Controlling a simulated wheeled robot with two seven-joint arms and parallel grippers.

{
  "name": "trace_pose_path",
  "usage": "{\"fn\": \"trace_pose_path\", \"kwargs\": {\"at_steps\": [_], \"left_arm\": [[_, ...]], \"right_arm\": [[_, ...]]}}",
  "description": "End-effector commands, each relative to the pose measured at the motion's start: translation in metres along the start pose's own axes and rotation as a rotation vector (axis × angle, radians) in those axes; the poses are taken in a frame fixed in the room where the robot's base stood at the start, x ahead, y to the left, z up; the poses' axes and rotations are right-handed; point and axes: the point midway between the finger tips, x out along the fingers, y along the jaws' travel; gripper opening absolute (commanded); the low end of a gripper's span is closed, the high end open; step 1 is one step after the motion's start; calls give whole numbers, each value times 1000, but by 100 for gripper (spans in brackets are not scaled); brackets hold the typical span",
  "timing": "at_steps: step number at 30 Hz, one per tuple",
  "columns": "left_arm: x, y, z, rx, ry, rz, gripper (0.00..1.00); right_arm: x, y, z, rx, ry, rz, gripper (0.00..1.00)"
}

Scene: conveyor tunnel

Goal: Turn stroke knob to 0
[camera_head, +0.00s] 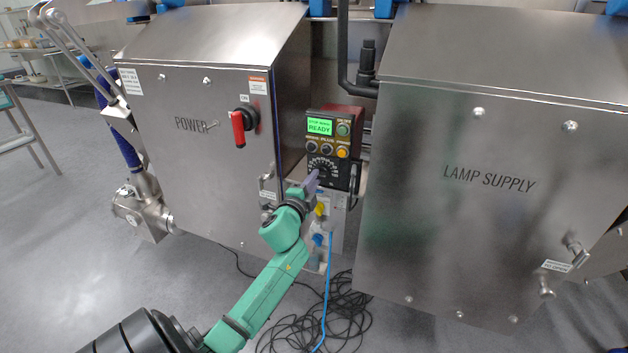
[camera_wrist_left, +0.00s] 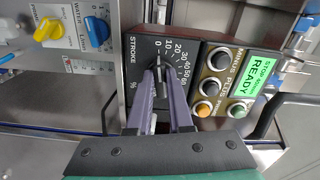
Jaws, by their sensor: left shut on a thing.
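The black stroke dial (camera_wrist_left: 150,50) is on the lower part of the control box, with a white scale starting at 0. The stroke knob (camera_wrist_left: 160,64) is at its middle. My left gripper (camera_wrist_left: 161,72) is shut on the knob, one grey-purple finger on each side. The fingers cover part of the knob and scale, so I cannot tell the exact setting. In the head view, my left gripper (camera_head: 315,178) reaches the dial (camera_head: 324,164) from below. My right gripper is not in view.
The box's screen (camera_head: 320,127) is green and reads READY, with several buttons below it. The steel POWER cabinet (camera_head: 190,160) stands left, with a red handle (camera_head: 239,128). The LAMP SUPPLY cabinet (camera_head: 470,220) stands right. Black cables (camera_head: 330,325) lie on the floor.

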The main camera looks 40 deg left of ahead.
Motion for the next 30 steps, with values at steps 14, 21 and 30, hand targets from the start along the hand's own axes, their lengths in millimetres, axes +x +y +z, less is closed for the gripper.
{"fn": "trace_pose_path", "kwargs": {"at_steps": [14,21,30], "left_arm": [[0,1,0,-2,-1,2,49],[-1,1,0,-1,-1,1,49],[-50,2,0,-2,-1,5,49]], "right_arm": [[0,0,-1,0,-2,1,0],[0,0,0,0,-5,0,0],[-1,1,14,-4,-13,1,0]]}}
